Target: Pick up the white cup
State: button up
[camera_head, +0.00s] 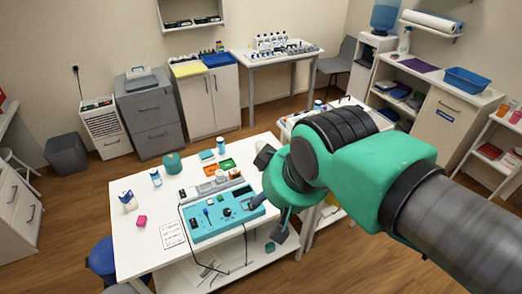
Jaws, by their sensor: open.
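A small white container (129,201) with dark and yellowish marks stands near the left edge of the white table (135,240). It may be the white cup, but it is too small to tell. No other clear white cup shows. My gripper (268,218) is over the right part of the table, beside the blue device, well to the right of the white container. It is open, and nothing shows between its fingers. My green wrist partly hides it and the table's right side.
A blue device (212,220) lies at the table's front. A teal mug (172,164), white bottles (220,145), a pink block (141,221) and small trays (227,165) stand around it. A paper sheet (172,235) lies front left. A blue stool (102,258) is at the left.

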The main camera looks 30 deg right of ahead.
jog(key=o, duration=0.3)
jog(key=w+d+r+p, duration=0.1)
jog(key=w+d, duration=0.1)
jog(key=w, duration=0.8)
jog(key=w+d+r+p, duration=0.1)
jog(key=w+d+r, duration=0.1)
jog(key=w, duration=0.7)
jog(key=w+d+f+m+p, duration=0.1)
jog(key=w+d+f, duration=0.2)
jog(key=w, duration=0.6)
jog(key=w+d+f+p, duration=0.1)
jog(key=w+d+f, duration=0.25)
jog(key=w, duration=0.55)
jog(key=w+d+f+p, duration=0.1)
jog(key=w+d+f, duration=0.5)
jog(key=f, duration=0.4)
jog(key=w+d+f+p, duration=0.1)
jog(key=w+d+f, duration=0.5)
jog(key=f, duration=0.4)
jog(key=w+d+f+m+h+p, duration=0.1)
jog(key=w+d+f, duration=0.5)
jog(key=f, duration=0.4)
jog(key=shift+w+g, duration=0.4)
jog(key=shift+w, duration=0.45)
